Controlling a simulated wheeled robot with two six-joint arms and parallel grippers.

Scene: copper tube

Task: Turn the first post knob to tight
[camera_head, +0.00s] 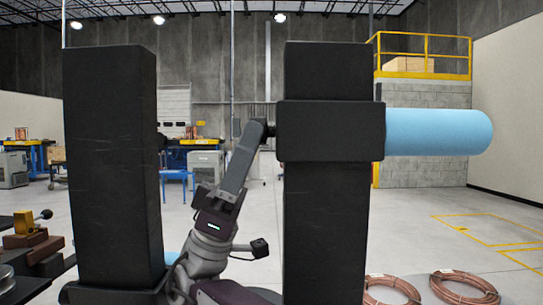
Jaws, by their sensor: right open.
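Two thick black posts stand upright, a left post (112,170) and a right post (325,225). The right post has a black collar (330,130) near its upper part. A dark knob-like hub (262,128) sits at the collar's left side. A grey bar (242,160) slants from this hub down to my right gripper (219,192). The gripper is open at the bar's lower end; whether it touches the bar cannot be told. A small dark bump (161,141) shows on the left post's inner side. My left gripper is not in view.
A light blue cylinder (440,132) sticks out right of the collar. A bench-like device with a brown block (25,228) stands at lower left. Open floor lies at right.

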